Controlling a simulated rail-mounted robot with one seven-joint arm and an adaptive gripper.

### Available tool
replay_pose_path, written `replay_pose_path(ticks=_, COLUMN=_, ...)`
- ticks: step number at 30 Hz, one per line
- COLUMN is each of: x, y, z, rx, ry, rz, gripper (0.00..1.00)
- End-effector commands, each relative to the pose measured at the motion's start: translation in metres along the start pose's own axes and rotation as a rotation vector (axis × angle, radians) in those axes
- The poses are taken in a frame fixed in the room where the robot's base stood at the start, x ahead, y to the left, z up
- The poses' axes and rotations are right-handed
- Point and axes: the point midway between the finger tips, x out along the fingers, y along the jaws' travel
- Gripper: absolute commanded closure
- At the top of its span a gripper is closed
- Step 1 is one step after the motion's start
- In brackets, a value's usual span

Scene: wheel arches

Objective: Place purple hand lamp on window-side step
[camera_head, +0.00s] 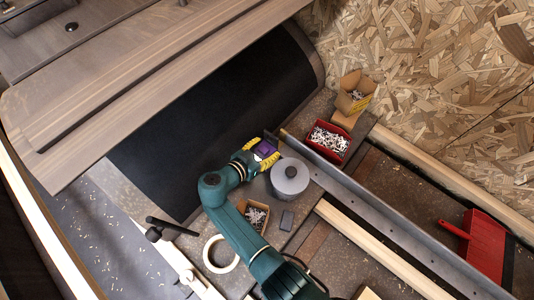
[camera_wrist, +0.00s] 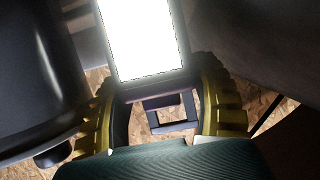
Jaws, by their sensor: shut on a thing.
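The purple hand lamp (camera_head: 265,149) is held at the end of my teal arm, beside the black wheel arch cover and near the grey round tin. In the wrist view the lamp's lit white panel (camera_wrist: 143,38) stands out between the yellow fingers. My gripper (camera_head: 261,152) is shut on the lamp; its yellow fingers also show on both sides in the wrist view (camera_wrist: 160,105). Part of the lamp is hidden by the fingers. I cannot tell which surface is the window-side step.
A grey round tin (camera_head: 290,180) stands close right of my gripper. A red bin (camera_head: 328,140) and cardboard boxes (camera_head: 352,95) stand behind it. A metal rail (camera_head: 390,222) runs to the lower right. The black cover (camera_head: 220,110) is clear. A red dustpan (camera_head: 485,245) lies far right.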

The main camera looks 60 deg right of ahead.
Motion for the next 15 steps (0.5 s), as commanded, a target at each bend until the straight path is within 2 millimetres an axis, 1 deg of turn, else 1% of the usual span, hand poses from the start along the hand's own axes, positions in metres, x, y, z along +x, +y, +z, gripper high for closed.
replay_pose_path(ticks=1, x=0.0044, y=-0.0011, z=0.0099, rx=0.002, ry=0.002, rz=-0.001, gripper=0.78)
replay_pose_path(ticks=2, x=0.0049, y=-0.0012, z=0.0110, rx=0.002, ry=0.003, rz=-0.001, gripper=0.78)
replay_pose_path(ticks=8, x=0.0039, y=-0.0009, z=0.0088, rx=0.003, ry=0.003, rz=-0.001, gripper=0.78)
replay_pose_path(ticks=12, x=0.0052, y=-0.0006, z=0.0120, rx=0.001, ry=0.003, rz=-0.001, gripper=0.78)
replay_pose_path(ticks=13, x=0.0056, y=-0.0001, z=0.0132, rx=0.000, ry=0.001, rz=0.000, gripper=0.33)
replay_pose_path(ticks=14, x=0.0055, y=0.0000, z=0.0131, rx=0.000, ry=0.001, rz=0.000, gripper=0.27)
replay_pose_path(ticks=15, x=0.0055, y=0.0000, z=0.0132, rx=0.000, ry=0.001, rz=0.000, gripper=0.25)
